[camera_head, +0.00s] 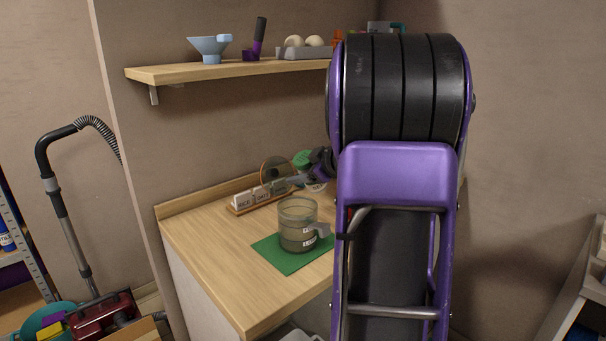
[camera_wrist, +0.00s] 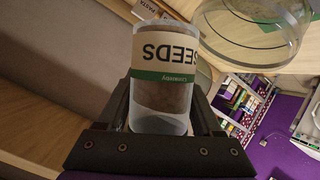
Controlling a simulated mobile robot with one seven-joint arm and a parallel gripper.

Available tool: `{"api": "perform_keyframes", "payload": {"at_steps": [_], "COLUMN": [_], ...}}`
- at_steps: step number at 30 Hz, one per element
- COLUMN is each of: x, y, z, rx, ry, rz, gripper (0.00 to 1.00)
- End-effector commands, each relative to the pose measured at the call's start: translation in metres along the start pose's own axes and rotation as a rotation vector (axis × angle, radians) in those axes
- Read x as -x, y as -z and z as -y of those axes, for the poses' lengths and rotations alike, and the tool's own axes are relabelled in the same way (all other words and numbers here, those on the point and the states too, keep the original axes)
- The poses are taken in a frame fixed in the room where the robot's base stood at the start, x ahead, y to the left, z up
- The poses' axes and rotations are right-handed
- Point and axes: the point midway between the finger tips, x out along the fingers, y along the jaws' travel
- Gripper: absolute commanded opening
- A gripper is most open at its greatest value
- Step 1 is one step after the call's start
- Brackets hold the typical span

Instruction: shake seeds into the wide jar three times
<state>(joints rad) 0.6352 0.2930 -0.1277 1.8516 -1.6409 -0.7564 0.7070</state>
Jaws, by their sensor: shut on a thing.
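My gripper (camera_wrist: 162,100) is shut on the seeds jar (camera_wrist: 166,62), a clear jar with a cream and green label reading SEEDS upside down in the wrist view. Brown contents show through its wall. The wide jar (camera_head: 298,225), clear and greenish with a labelled front, stands upright on a green mat (camera_head: 276,260). Its rim and inside show at the wrist view's upper right (camera_wrist: 253,28), apart from the seeds jar.
A low label rack (camera_head: 245,204) with RICE and OATS cards stands behind the mat. A green-lidded jar (camera_head: 302,160) is near my gripper. A shelf (camera_head: 170,74) above holds a blue funnel (camera_head: 210,48) and other items. The counter's left front (camera_head: 215,265) is clear.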

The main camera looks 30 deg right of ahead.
Motion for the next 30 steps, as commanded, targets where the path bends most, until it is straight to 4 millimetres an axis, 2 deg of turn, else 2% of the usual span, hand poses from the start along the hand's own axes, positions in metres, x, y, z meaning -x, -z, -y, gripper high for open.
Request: {"api": "perform_keyframes", "payload": {"at_steps": [5,12,21,30], "x": [-0.003,-0.005,-0.008,-0.004], "y": [-0.004,-0.011,-0.020,-0.014], "z": [0.008,0.002,0.001,-0.006], "rx": [0.088,0.307,0.499,0.697], "ry": [-0.013,-0.109,-0.193,-0.279], "rz": [-0.003,0.061,0.116,0.170], "gripper": [0.07,0.07,0.07,0.07]}}
